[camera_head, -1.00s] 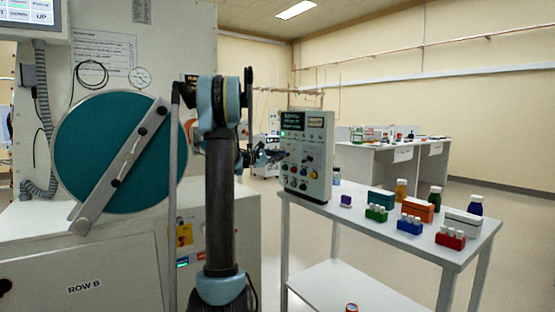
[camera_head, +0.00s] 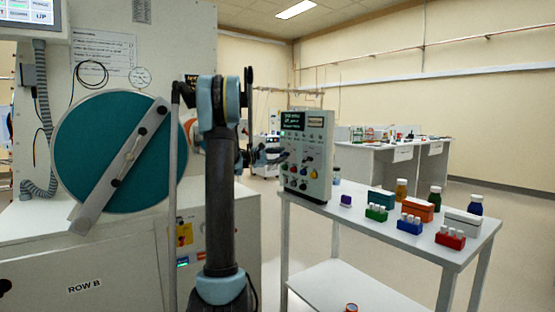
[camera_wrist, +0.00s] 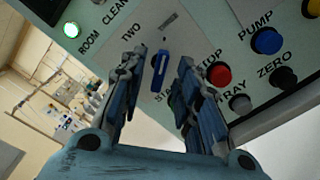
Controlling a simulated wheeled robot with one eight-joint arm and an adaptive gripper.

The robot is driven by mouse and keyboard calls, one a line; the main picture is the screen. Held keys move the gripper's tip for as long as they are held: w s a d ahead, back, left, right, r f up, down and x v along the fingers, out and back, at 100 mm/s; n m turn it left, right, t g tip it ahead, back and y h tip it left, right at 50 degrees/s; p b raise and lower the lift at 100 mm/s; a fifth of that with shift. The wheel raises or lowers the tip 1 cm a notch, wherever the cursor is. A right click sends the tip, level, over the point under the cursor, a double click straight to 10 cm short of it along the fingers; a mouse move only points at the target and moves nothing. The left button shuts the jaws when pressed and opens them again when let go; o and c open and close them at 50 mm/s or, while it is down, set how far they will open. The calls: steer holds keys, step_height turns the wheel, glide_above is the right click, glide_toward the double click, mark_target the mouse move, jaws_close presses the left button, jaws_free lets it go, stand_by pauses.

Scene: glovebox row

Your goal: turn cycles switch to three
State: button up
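The control box (camera_head: 305,155) stands upright on the near end of the white cart. In the wrist view its pale green panel (camera_wrist: 195,45) is tilted and close. My gripper (camera_wrist: 160,66) is open, with one dark finger on each side of the knob in the picture. Whether the fingers touch it I cannot tell. The right finger partly covers the start and stop labels. In the head view my gripper (camera_head: 270,157) is small beside the box.
A red stop button (camera_wrist: 217,76), a blue pump button (camera_wrist: 267,40), a dark zero knob (camera_wrist: 283,78) and a dark tray knob (camera_wrist: 239,104) lie close right of the fingers. Bottles and vial racks stand on the cart (camera_head: 345,222). A teal round door (camera_head: 85,150) is at left.

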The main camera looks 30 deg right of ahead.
steer(key=a, duration=1.2)
steer(key=shift+s, duration=0.45)
steer(key=s+a+f+m+y, duration=0.2)
steer(key=s+a+f+y, duration=0.4)
steer(key=s+a+f, duration=0.4)
steer(key=s+a+f+m+y, duration=0.3)
steer(key=s+a+f+y, duration=0.3)
steer(key=s+a+f, duration=0.4)
steer(key=s+a+f+m+t+y, duration=0.1)
steer(key=s+a+f+y, duration=0.5)
steer(key=s+a, duration=1.2)
step_height(320, 180, down, 4)
steer(key=shift+s+a+r+m, duration=0.15)
steer(key=shift+s+m, duration=0.65)
steer(key=shift+s, duration=0.4)
